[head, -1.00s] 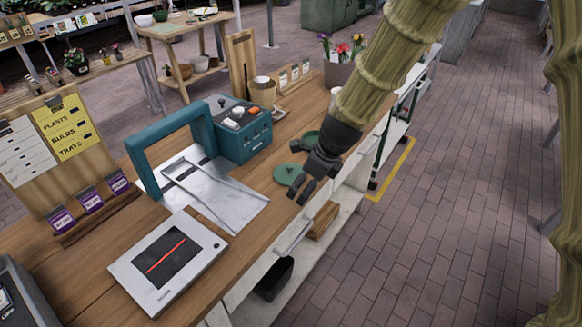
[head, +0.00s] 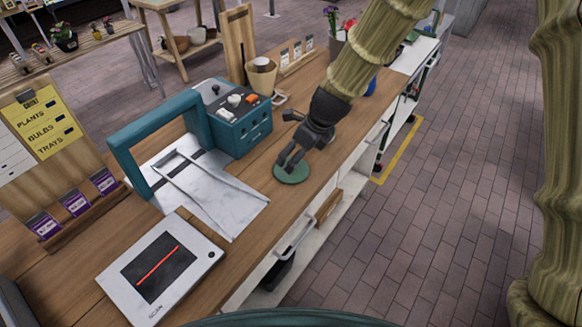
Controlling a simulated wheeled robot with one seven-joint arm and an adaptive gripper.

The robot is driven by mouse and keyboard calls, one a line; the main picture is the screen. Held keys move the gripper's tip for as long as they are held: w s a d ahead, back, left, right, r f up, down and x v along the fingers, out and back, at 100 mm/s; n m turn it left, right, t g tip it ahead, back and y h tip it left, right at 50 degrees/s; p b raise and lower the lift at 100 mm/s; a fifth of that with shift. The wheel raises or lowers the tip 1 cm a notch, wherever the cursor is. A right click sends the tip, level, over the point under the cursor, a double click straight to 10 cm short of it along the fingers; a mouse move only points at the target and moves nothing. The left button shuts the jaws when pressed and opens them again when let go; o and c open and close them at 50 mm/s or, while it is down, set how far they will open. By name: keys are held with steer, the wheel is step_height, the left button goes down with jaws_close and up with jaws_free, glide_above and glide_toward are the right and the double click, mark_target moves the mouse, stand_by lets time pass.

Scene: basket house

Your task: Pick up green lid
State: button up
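A round, flat green lid (head: 292,175) lies on the wooden counter, to the right of the metal plate of the teal-framed stand. My dark gripper (head: 287,162) points down over the lid's far part, and its fingertips overlap the lid in the head view. I cannot tell whether they touch it. The fingers are small and dark here, so how far they are spread is unclear. Nothing is visibly held. The gripper hides part of the counter behind it.
The teal box (head: 235,117) and teal frame (head: 155,140) stand left of the gripper. A white scanner tablet (head: 160,268) lies nearer. A tan pot (head: 261,76) stands behind. The counter's right edge is close to the lid, with brick floor (head: 440,220) beyond.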

steer(key=shift+p+x, duration=0.4)
steer(key=shift+x, duration=0.5)
steer(key=shift+p+x, duration=0.7)
steer(key=shift+x, duration=1.35)
steer(key=shift+r, duration=0.1)
steer(key=c, duration=1.2)
steer(key=shift+s, duration=0.15)
steer(key=shift+c, duration=1.3)
